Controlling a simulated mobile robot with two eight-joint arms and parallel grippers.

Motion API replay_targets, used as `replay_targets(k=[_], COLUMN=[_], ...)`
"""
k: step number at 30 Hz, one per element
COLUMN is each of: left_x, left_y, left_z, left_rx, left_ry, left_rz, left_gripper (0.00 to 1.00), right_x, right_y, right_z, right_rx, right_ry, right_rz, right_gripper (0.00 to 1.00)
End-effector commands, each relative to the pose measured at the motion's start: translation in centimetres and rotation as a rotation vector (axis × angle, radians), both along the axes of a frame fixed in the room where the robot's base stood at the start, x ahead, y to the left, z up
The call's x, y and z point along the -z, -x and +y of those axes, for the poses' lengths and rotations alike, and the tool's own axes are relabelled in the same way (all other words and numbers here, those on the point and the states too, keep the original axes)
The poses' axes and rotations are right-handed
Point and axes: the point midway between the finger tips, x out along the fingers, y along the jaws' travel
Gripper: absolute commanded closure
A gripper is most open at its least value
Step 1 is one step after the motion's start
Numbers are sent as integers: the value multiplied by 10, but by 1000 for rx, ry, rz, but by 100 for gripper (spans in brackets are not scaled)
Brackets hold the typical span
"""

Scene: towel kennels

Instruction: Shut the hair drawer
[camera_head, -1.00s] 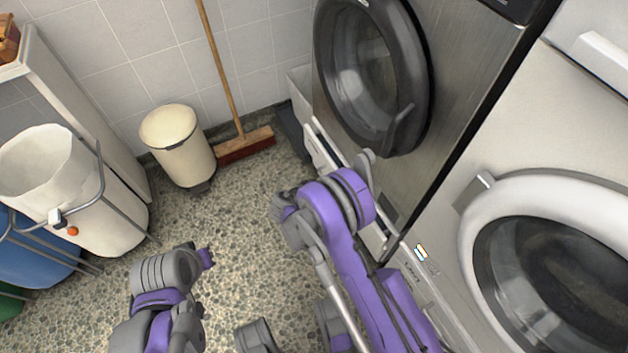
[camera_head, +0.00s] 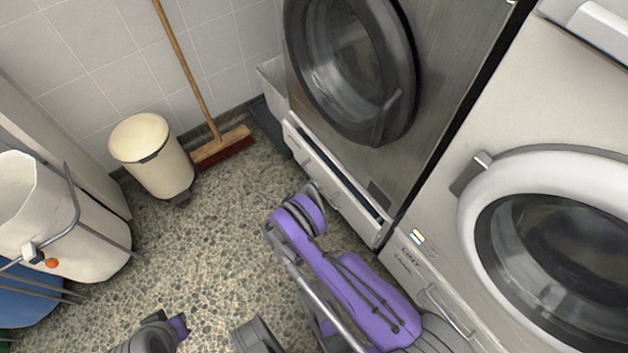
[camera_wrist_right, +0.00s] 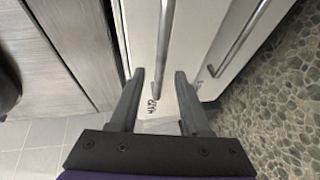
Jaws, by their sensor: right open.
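A white drawer (camera_head: 325,178) under the dark dryer stands part open, with a dark gap showing behind its front's top edge. My left gripper (camera_head: 178,327) is at the bottom edge, partly cut off.
The dark dryer (camera_head: 440,90) stands above the drawer. A white machine (camera_head: 470,190) with a round door stands to its right, with its own handle (camera_head: 445,308) low down. A bin (camera_head: 150,165), a broom (camera_head: 222,148) and a laundry bag (camera_head: 70,235) stand left. Speckled floor is clear between.

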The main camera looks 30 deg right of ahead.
Motion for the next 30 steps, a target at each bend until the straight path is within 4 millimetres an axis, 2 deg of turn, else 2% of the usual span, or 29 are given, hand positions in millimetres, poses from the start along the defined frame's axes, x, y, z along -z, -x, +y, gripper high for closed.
replay_targets(k=[3, 7, 19, 20, 27, 30], left_x=[4, 6, 7, 7, 7, 7], left_y=[-1, -1, -2, -2, -2, -2], left_z=[0, 0, 0, 0, 0, 0], left_rx=[0, 0, 0, 0, 0, 0], left_ry=[0, 0, 0, 0, 0, 0], left_rz=[-1, -1, -1, -1, -1, -1], left_gripper=[100, 100, 100, 100, 100, 100], right_x=[5, 7, 8, 8, 8, 8], right_y=[-9, -17, -21, -21, -21, -21], right_z=[-19, -32, -40, -40, -40, -40], right_rx=[3, 1, 0, 0, 0, 0], right_ry=[0, 0, -1, -1, -1, -1], right_rz=[0, -1, 0, 0, 0, 0], right_gripper=[53, 53, 53, 55, 98, 100])
